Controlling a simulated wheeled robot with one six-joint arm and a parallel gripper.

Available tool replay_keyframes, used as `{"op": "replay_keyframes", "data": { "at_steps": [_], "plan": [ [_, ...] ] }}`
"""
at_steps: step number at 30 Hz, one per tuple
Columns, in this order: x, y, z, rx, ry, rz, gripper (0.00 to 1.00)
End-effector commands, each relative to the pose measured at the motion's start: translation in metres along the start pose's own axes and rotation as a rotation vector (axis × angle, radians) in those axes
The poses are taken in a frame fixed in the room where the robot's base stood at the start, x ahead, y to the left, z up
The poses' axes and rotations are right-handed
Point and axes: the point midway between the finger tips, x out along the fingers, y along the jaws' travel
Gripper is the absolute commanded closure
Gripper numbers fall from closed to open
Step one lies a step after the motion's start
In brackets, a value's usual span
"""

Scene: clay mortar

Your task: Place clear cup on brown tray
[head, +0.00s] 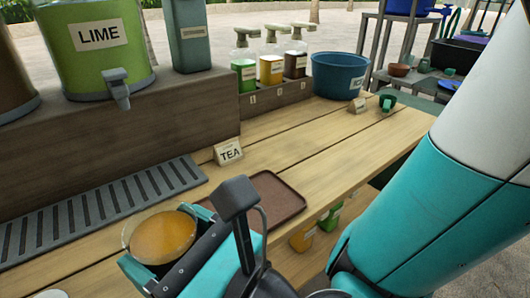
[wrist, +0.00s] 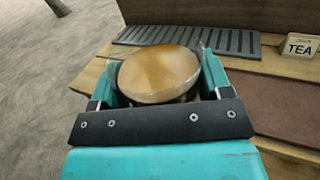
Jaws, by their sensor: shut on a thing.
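The clear cup (head: 160,238) holds an orange-brown drink and sits between the fingers of my gripper (head: 165,255). In the wrist view the cup (wrist: 158,72) is gripped from both sides by my gripper (wrist: 160,85). The fingers hide its lower part. The brown tray (head: 272,198) lies on the wooden counter, to the right of the cup in the head view and partly behind my arm. The tray also shows at the right of the wrist view (wrist: 275,108). Its visible surface is bare. The cup is apart from the tray.
A grey slotted drip grate (head: 100,205) lies left of the tray. A TEA sign (head: 229,152) stands behind it. A green LIME dispenser (head: 95,45) is on the raised ledge. Pump bottles (head: 270,68) and a blue tub (head: 339,74) stand farther back. The counter right of the tray is clear.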

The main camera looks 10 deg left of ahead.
Motion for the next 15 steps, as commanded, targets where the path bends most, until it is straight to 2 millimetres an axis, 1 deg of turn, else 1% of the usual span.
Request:
{"op": "replay_keyframes", "data": {
  "at_steps": [1, 5, 6, 10, 15],
  "plan": [
    [0.004, -0.008, 0.017, 0.002, -0.002, -0.017, 0.74],
    [0.019, -0.036, 0.045, 0.001, -0.003, -0.080, 0.74],
    [0.024, -0.046, 0.054, -0.001, -0.003, -0.104, 0.74],
    [0.037, -0.083, 0.081, -0.002, -0.005, -0.184, 0.74],
    [0.046, -0.132, 0.108, -0.005, -0.009, -0.287, 0.74]
  ]
}}
